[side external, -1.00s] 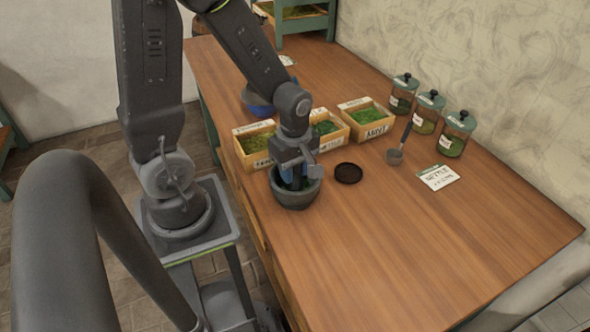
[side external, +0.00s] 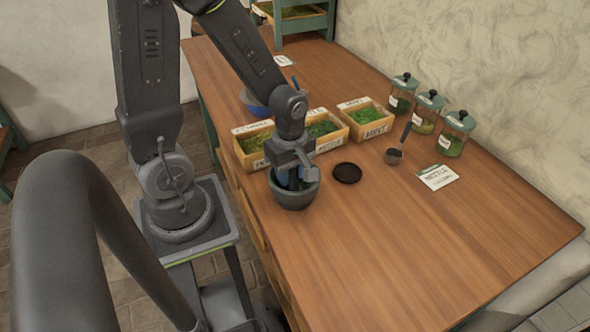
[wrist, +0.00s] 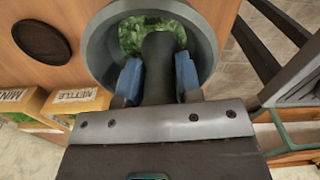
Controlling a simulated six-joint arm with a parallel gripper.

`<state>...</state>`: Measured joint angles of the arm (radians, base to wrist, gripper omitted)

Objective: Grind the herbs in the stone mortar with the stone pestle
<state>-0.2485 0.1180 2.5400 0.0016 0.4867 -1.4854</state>
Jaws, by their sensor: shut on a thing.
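The grey stone mortar (side external: 294,198) stands upright on the wooden table near its left edge. In the wrist view its rim (wrist: 207,45) surrounds green herbs (wrist: 131,36) inside the bowl. My gripper (wrist: 158,80) has blue fingertips shut on the dark stone pestle (wrist: 158,55), one on each side. The pestle points down into the mortar among the herbs; its lower end is hidden. In the side view my gripper (side external: 293,180) is over the mortar's mouth and hides the pestle.
Wooden boxes of herbs (side external: 365,118) stand behind the mortar. A dark round disc (side external: 347,173), a small scoop (side external: 394,156), a label card (side external: 437,177) and lidded jars (side external: 454,134) lie to the right. A blue bowl (side external: 256,104) stands farther back. The table's front right is clear.

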